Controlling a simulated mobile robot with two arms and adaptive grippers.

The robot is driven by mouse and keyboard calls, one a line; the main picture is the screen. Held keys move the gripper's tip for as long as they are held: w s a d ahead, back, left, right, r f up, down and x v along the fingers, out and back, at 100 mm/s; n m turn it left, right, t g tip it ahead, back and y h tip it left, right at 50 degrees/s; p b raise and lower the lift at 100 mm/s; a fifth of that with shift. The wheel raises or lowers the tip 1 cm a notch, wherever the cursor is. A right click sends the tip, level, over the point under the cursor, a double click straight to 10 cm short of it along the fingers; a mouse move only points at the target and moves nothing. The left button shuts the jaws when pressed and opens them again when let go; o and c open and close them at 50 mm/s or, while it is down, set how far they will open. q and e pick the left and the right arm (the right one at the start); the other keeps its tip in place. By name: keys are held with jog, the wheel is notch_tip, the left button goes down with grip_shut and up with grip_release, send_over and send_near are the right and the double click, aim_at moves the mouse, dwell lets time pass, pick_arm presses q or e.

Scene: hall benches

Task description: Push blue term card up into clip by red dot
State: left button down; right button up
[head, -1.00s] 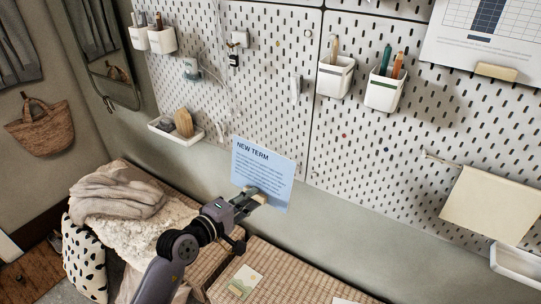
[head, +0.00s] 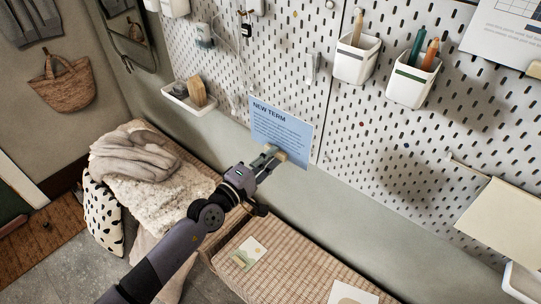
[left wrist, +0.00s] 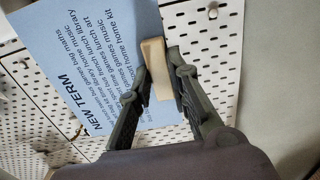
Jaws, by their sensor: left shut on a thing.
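The blue term card (head: 281,130), headed NEW TERM, stands near upright, slightly tilted, in front of the pegboard's lower edge in the head view. My left gripper (head: 271,156) is shut on a pale wooden block (left wrist: 156,68) at the card's lower part. In the left wrist view the card (left wrist: 85,60) lies behind the block and fingers. A small red dot (head: 361,124) shows on the pegboard, to the right of the card. A narrow white fitting (head: 313,67) is above the card; I cannot tell whether it is the clip. My right gripper is not in view.
The pegboard (head: 400,170) carries white cups (head: 356,60) with pens, a tray (head: 188,99) with a brush, and a hanging cream sheet (head: 497,221). Below is a woven bench (head: 300,262) with small cards on it. The wall strip between is bare.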

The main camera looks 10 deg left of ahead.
aim_at(283, 147)
pick_arm(q)
jog(key=shift+x, duration=1.1)
jog(key=shift+b+x, duration=0.55)
jog(key=shift+x, duration=1.05)
jog(key=b+x, duration=0.2)
jog(key=x, duration=0.5)
jog(key=shift+s, duration=0.1)
jog(key=shift+r+p, duration=1.8)
jog(key=shift+r, duration=0.05)
jog(key=c, duration=1.4)
grip_release()
jog(key=shift+f, duration=0.15)
